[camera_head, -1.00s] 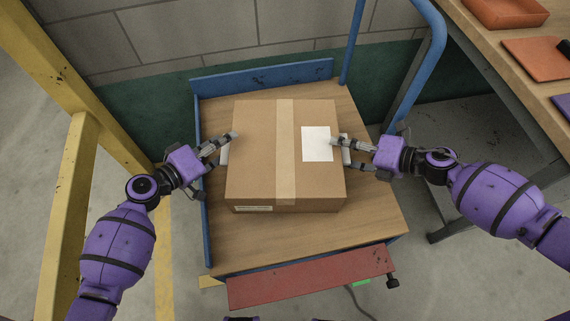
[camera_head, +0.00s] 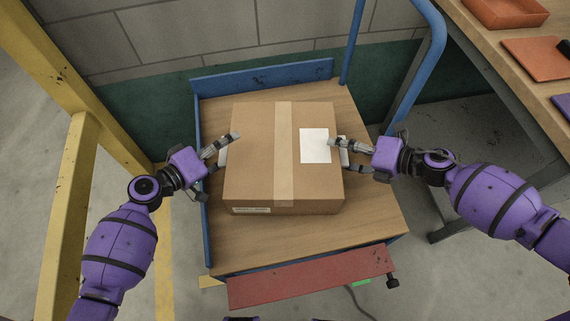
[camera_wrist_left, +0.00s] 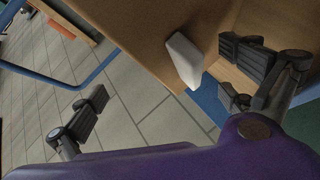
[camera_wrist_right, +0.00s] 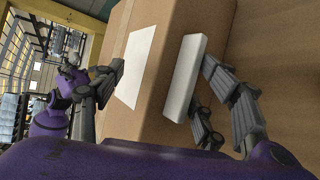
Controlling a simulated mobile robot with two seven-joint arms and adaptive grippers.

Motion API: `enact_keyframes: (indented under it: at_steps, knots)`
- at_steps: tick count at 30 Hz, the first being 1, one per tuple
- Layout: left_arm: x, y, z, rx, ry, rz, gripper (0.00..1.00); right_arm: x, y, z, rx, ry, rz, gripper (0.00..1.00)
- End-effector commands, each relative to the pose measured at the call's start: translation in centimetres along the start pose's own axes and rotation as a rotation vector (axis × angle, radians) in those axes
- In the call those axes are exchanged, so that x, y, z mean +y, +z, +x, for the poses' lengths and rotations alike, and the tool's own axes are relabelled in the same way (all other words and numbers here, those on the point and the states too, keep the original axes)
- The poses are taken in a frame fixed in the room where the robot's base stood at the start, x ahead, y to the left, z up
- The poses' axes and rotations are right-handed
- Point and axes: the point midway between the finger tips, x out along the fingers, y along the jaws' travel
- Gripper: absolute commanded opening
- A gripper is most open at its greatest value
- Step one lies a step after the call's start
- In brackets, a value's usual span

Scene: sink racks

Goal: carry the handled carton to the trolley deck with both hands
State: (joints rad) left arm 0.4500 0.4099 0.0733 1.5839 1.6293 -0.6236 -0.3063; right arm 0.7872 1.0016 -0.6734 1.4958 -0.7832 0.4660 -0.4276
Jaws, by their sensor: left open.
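The brown carton (camera_head: 260,160) sits on the wooden trolley deck (camera_head: 370,225), with a tape strip along its top and a white label at its right. A pale handle sticks out on each side; the left one shows in the left wrist view (camera_wrist_left: 183,61), the right one in the right wrist view (camera_wrist_right: 184,77). My left gripper (camera_head: 226,151) is open at the left side, its fingers spread either side of the left handle. My right gripper (camera_head: 341,153) is open at the right side, its fingers apart with the right handle between them. The carton's underside is hidden.
A blue lip (camera_head: 265,76) runs along the deck's back, with a blue tube frame (camera_head: 437,50) at the right. A red bar (camera_head: 310,276) lies at the near edge. A yellow post (camera_head: 70,85) stands left, a workbench (camera_head: 500,65) right. Bare deck shows around the carton.

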Motion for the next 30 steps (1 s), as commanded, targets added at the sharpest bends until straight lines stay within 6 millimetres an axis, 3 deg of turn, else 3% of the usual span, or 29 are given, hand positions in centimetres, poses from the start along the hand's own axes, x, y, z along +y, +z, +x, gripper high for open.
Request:
enact_keyframes:
  at_steps: [5,8,21,30]
  knots:
    - [-0.1,-0.1,-0.6,0.002,-0.002,0.002,0.99,0.1,0.3,-0.1,-0.005,0.000,-0.004,0.64]
    - [-0.2,-0.1,-1.9,0.003,-0.004,0.001,0.99,0.1,0.4,-0.1,-0.005,0.000,-0.004,0.64]
    - [0.0,-0.2,-10.5,0.006,-0.002,0.001,0.99,0.1,0.4,-0.1,-0.005,-0.001,-0.004,0.64]
    - [0.1,-0.3,-12.1,0.007,0.001,0.003,0.99,0.0,0.3,-0.1,-0.005,-0.001,-0.004,0.64]
